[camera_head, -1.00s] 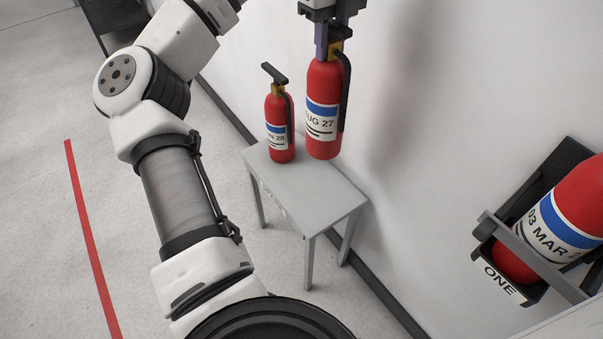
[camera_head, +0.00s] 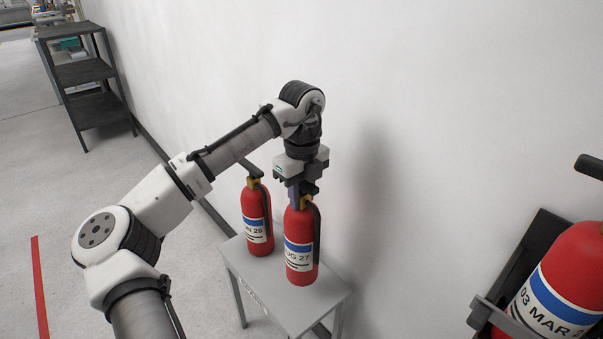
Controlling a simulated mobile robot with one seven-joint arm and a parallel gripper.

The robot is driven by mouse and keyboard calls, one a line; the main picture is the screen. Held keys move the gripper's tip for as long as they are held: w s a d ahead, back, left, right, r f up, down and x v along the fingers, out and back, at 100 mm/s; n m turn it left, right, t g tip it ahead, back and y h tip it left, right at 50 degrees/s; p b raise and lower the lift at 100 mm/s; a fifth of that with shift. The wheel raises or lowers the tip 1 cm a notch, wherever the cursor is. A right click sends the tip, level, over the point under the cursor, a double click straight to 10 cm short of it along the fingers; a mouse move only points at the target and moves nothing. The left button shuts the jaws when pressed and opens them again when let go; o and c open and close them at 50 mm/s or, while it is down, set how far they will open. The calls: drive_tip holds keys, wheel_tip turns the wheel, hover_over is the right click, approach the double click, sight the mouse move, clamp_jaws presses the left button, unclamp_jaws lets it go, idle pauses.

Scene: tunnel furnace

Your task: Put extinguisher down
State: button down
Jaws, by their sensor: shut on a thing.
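A red extinguisher labelled "UG 27" (camera_head: 300,256) hangs upright in my gripper (camera_head: 299,192). The gripper is shut on its top, by the yellow collar and black handle. Its base is over the small grey table (camera_head: 290,307); I cannot tell whether it touches the tabletop. A second red extinguisher (camera_head: 257,228), its label partly showing "N 28", stands upright on the table just left of and behind the held one. The jaw tips are partly hidden by the handle.
A third extinguisher (camera_head: 562,285), labelled "03 MAR", sits in a dark wall bracket (camera_head: 487,313) at the right. A white wall (camera_head: 430,120) runs behind the table. A black shelf (camera_head: 85,72) stands far left. Bare tabletop shows right of the held extinguisher.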

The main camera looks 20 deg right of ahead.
sight(302, 215)
drive_tip(key=shift+f, duration=3.2)
drive_tip(key=c, duration=1.1)
unclamp_jaws()
drive_tip(key=shift+f, duration=0.15)
wheel_tip(302, 215, up, 12)
drive_tip(key=shift+r, duration=0.15)
